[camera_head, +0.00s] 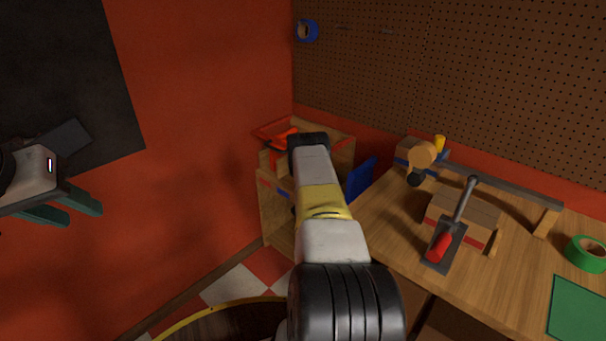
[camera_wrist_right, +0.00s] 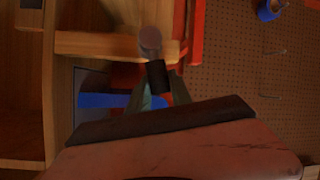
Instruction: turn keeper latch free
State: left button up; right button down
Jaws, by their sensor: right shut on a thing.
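My right arm reaches forward in the head view and hides its own gripper there. In the right wrist view my right gripper (camera_wrist_right: 160,97) has its teal fingers shut on a short black handle (camera_wrist_right: 157,77) with a rounded grey end (camera_wrist_right: 150,40). I cannot tell for certain whether this handle is the keeper latch; no other latch stands out. The handle is in front of a wooden cabinet (camera_wrist_right: 110,44). My left gripper (camera_head: 84,214) is open and empty at the left, in front of the red wall.
The cabinet also shows in the head view (camera_head: 273,213), in the corner, with a red tray (camera_head: 272,131) at its top. A workbench (camera_head: 385,215) on the right carries a red-handled tool (camera_head: 440,246) and green tape (camera_head: 586,254). A pegboard (camera_head: 450,70) hangs behind.

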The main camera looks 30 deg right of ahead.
jog(key=shift+s+f+m+t+h, duration=0.2)
jog(key=shift+f+m, duration=0.25)
jog(key=shift+m, duration=0.35)
jog(key=shift+w+f+m+t+h, duration=0.1)
jog(key=shift+f+m+h, duration=0.25)
jog(key=shift+m, duration=0.45)
jog(key=shift+f, duration=0.15)
jog(key=c, duration=1.2)
grip_release()
jog(key=shift+o, duration=0.2)
jog(key=v, duration=0.8)
